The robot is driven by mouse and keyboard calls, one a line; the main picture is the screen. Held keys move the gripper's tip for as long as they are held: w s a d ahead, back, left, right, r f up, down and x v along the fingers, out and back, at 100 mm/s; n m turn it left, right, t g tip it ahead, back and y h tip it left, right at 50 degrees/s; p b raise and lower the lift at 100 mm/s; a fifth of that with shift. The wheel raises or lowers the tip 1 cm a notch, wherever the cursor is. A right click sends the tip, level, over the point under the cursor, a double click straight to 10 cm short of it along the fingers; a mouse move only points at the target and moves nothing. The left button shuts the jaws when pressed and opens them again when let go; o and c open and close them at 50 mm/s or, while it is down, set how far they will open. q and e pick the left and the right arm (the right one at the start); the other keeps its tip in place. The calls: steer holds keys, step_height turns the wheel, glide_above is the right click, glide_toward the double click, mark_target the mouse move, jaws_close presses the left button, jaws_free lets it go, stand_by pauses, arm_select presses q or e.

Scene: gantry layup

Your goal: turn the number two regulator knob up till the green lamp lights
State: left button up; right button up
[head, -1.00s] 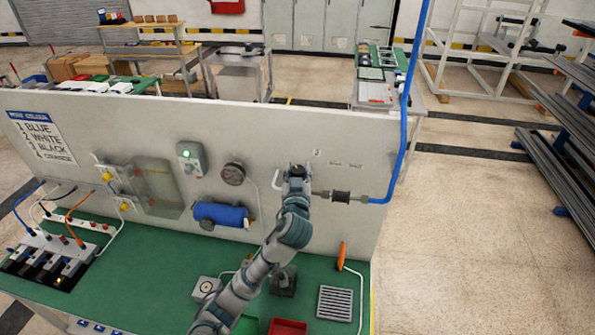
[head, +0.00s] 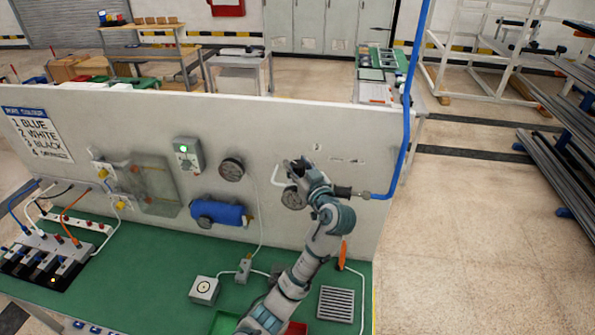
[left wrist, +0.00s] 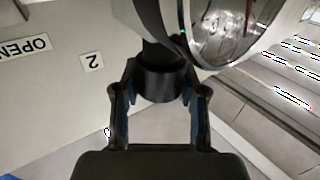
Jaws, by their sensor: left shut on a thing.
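My left gripper (head: 297,170) is at the upright white panel (head: 265,125), right of centre in the head view. In the left wrist view its fingers (left wrist: 158,82) are closed around a dark round knob (left wrist: 158,80). A label with an upside-down 2 (left wrist: 91,62) is beside it, so this looks like the number two regulator knob. A round gauge (head: 292,198) shows just below the gripper. A green lamp (head: 184,149) on a grey box left of it glows. A small green spot (left wrist: 183,31) shows by the gauge's rim. My right gripper is out of view.
A blue pipe (head: 407,130) runs up the panel's right end. Left of my arm are a second gauge (head: 231,169) and a blue cylinder (head: 218,213). An orange-handled item, a grille (head: 336,304) and a red tray (head: 296,328) are on the green bench (head: 170,260).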

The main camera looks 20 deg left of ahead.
arm_select(q)
steer(key=shift+n+g+y+b, duration=0.9)
steer(key=shift+n+g+y, duration=0.25)
steer(key=shift+g, duration=0.35)
steer(key=shift+r, duration=0.1)
steer(key=o, duration=0.9)
steer(key=shift+o, duration=1.3)
steer(key=shift+w, duration=0.15)
steer(key=shift+d, duration=0.1)
steer(key=v, duration=1.2)
steer(key=shift+w+d, duration=0.15)
